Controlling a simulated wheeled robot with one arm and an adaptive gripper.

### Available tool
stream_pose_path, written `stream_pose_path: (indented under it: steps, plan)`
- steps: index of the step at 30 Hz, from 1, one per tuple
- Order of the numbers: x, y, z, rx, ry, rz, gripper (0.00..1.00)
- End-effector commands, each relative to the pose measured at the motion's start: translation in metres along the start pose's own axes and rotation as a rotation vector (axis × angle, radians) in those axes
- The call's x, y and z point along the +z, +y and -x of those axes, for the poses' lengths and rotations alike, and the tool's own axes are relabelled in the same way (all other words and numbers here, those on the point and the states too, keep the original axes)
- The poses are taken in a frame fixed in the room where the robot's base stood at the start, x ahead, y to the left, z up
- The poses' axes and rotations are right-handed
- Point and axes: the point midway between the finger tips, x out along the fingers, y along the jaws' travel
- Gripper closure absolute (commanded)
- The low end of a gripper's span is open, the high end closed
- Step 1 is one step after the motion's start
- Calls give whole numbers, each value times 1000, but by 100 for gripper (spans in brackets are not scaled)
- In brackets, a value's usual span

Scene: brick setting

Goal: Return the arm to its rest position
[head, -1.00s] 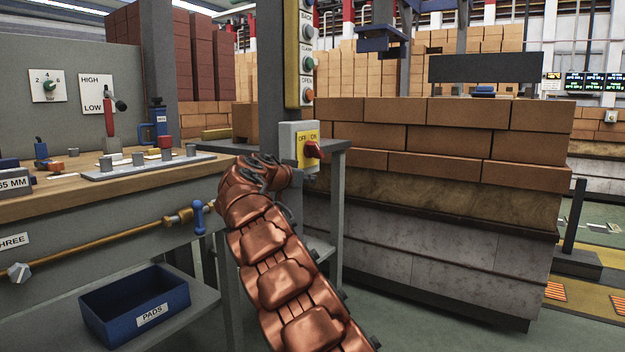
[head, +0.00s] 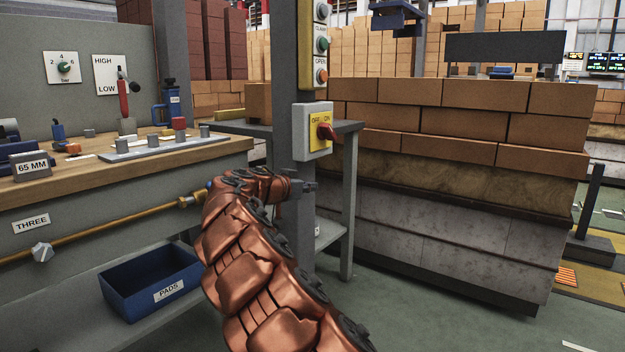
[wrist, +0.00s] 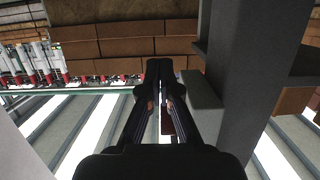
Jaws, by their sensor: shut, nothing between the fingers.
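My copper-plated arm (head: 250,265) rises from the bottom of the head view and bends right at its top. My gripper (head: 306,187) is at its end, just below the yellow and grey OFF/ON switch box (head: 314,131) and in front of the grey post. In the wrist view my gripper (wrist: 160,66) has its dark fingers together at the tips, with nothing held. I cannot tell how far the tips are from the post.
The grey post (head: 285,85) carries the red-handled switch and push buttons. A blue PADS bin (head: 150,285) sits on the shelf below. A brick stack (head: 460,125) stands right. Green floor (head: 430,325) is clear in front.

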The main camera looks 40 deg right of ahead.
Motion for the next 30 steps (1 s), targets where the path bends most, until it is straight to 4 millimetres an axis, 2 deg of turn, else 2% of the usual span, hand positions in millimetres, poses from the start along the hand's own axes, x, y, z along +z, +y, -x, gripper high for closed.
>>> stream_pose_path:
  steps: [21, 25, 30]
  plan:
    - [1, 1, 2, 1, 0, 0, 100]
    - [-14, 10, 10, 16, -12, 12, 100]
    - [-53, 39, 37, 57, -66, 63, 100]
